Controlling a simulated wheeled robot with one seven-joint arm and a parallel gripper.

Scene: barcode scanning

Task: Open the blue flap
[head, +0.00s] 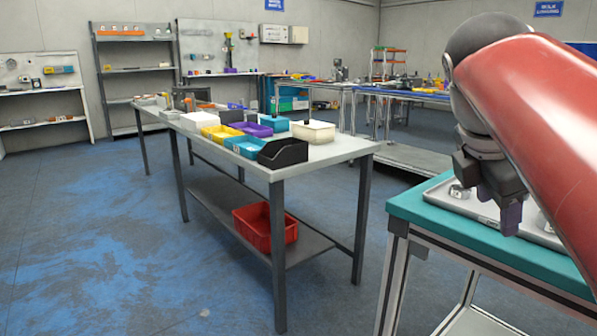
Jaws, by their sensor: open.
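I cannot make out a blue flap for certain in the head view. My gripper (498,212) is at the right, pointing down over a grey tray (444,202) on a teal-topped table (490,248). It is open, and I see nothing held in it. My red arm hides part of the tray and the table's right side.
A small metal part (458,191) lies in the tray. A long grey table (325,152) in the middle carries a black bin (283,153), a blue bin (244,146), a yellow bin (220,133) and others. A red crate (262,228) sits on its lower shelf. The floor at left is clear.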

